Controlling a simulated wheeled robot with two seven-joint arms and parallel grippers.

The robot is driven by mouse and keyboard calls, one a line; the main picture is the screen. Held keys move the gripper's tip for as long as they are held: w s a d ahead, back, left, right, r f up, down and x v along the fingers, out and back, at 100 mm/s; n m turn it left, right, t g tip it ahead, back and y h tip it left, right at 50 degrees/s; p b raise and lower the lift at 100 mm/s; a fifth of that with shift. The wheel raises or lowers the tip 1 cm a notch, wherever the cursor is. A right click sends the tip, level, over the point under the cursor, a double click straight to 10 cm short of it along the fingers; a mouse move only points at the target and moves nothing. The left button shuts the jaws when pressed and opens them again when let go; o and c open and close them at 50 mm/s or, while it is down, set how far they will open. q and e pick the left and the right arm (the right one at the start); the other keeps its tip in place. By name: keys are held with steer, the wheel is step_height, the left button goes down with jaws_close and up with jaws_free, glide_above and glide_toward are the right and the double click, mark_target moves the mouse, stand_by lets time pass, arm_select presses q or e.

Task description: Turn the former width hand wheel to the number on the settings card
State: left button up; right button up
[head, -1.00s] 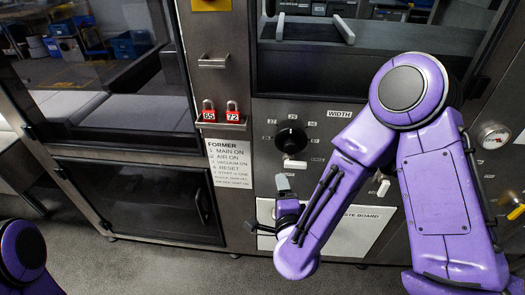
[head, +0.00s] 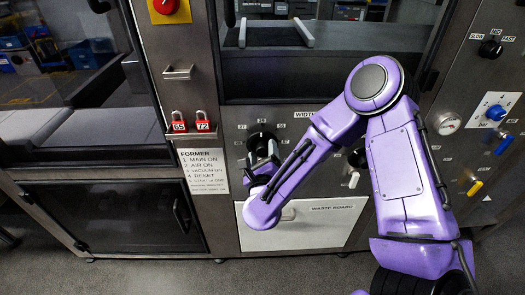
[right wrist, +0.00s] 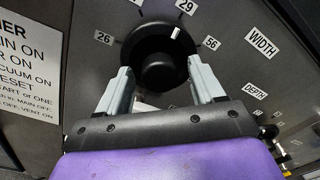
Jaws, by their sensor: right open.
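The width hand wheel (head: 261,139) is a round black knob on the grey panel, with numbers around it. In the right wrist view the wheel (right wrist: 158,70) shows a white mark at its upper right, pointing roughly toward 29. The labels 26 and 56 stand to either side. My right gripper (head: 265,160) is at the wheel. Its two grey fingers are open, one on each side of the wheel's lower part in the right wrist view; I cannot tell whether they touch it. I cannot pick out a settings card. My left gripper is not in view.
A FORMER instruction sheet (head: 203,171) is on the panel to the left, below two red padlocks (head: 191,125) marked 65 and 72. A white waste board flap (head: 318,231) is below the wheel. A gauge (head: 447,123) and yellow valve handle (head: 474,188) are at right.

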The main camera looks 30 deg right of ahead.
steer(key=shift+c, duration=0.4)
steer(key=c, duration=1)
steer(key=shift+n, duration=0.5)
steer(key=n, duration=0.3)
steer(key=shift+n, duration=2.5)
